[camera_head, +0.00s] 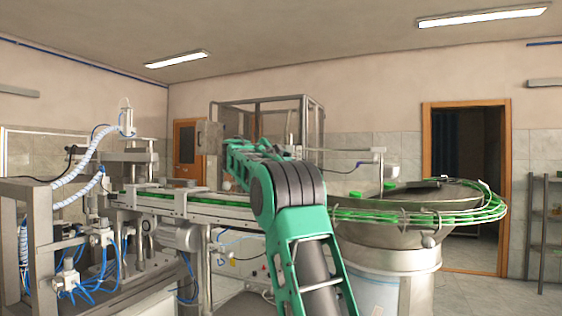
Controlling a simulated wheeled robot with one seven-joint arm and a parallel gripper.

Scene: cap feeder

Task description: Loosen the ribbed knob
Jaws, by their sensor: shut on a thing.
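My green and black arm (290,190) rises from the bottom of the head view and reaches away toward the conveyor. Its far green links (243,158) show just left of the big black elbow joint. My gripper is hidden behind or beyond these links, so its jaws and whatever is between them do not show. I cannot make out the ribbed knob anywhere in this view.
A conveyor (180,204) with a green belt runs across the middle. A round feeder bowl (385,235) with green rails stands to the right. Frames, hoses and blue tubes of a machine (75,250) crowd the left. Open floor (480,285) lies at the right.

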